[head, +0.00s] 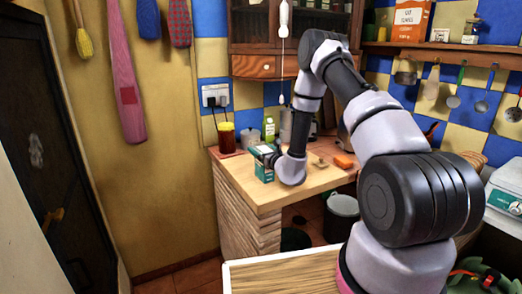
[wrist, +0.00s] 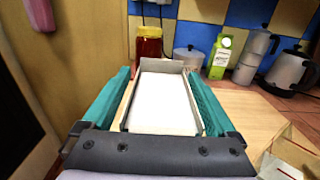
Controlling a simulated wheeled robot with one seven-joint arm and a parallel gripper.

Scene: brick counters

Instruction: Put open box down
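The open box (wrist: 164,100) has pale tan sides, a grey raised far edge and a white inside, and fills the middle of the wrist view. My gripper (wrist: 160,105) has teal fingers along the box's left and right sides and is shut on it. In the head view my gripper (head: 264,168) is low over the left part of the wooden counter (head: 258,190), with the box mostly hidden among the teal fingers. I cannot tell whether the box's underside touches the counter.
A red-brown jar (wrist: 149,42), a grey pot (wrist: 188,58), a green bottle (wrist: 220,56), a moka pot (wrist: 254,56) and a kettle (wrist: 289,71) stand at the back. An orange block (head: 343,161) and a small tan item (head: 319,162) lie right of my gripper. Bare counter lies toward the front.

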